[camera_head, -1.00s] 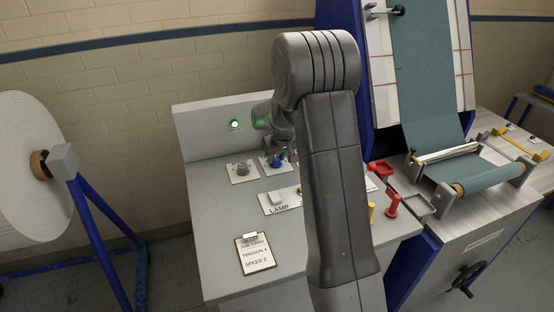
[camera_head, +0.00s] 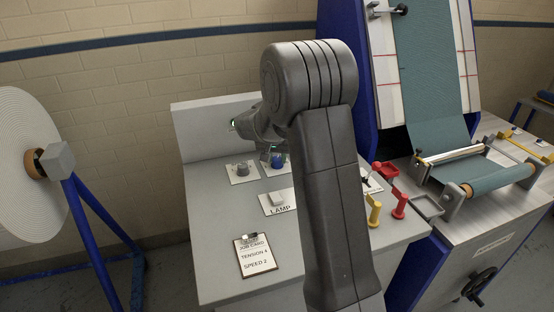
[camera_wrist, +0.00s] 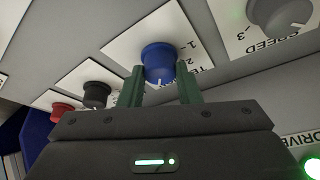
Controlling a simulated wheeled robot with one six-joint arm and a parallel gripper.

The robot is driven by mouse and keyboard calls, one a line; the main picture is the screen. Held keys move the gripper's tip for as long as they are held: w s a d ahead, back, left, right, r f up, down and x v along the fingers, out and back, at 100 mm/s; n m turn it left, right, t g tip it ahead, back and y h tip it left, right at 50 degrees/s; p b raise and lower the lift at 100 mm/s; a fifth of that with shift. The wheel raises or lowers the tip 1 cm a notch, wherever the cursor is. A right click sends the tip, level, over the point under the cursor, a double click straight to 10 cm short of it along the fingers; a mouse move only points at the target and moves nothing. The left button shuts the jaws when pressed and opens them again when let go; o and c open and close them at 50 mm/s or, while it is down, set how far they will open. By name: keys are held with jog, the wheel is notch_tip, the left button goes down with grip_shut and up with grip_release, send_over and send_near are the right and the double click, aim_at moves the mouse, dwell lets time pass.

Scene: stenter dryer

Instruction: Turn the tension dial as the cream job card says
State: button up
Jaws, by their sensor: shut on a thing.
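The tension dial is a blue knob (camera_head: 278,161) on a white plate on the sloping console; it also shows in the wrist view (camera_wrist: 158,60). My gripper (camera_wrist: 160,84) has one finger on each side of the knob and is shut on it. A white pointer mark shows on the knob's near side. The plate's lettering is partly covered; "1" and "TE" can be read, but the exact setting cannot. The cream job card (camera_head: 254,255) is on a clipboard at the console's front left. It reads "TENSION 4" and "SPEED 2".
The grey speed dial (camera_wrist: 280,12) is beside the blue one. A black knob (camera_wrist: 96,94) and a red control (camera_wrist: 62,111) are on its other side. A lamp switch (camera_head: 278,198), yellow lever (camera_head: 374,210) and red lever (camera_head: 399,205) stand on the console nearer my arm.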

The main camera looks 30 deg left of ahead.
dwell(0.4)
jog(key=o, duration=1)
jog(key=v, duration=1.3)
jog(key=shift+s+r, duration=0.15)
jog(key=shift+r, duration=0.25)
jog(key=x, duration=1.3)
jog(key=shift+f, duration=0.4)
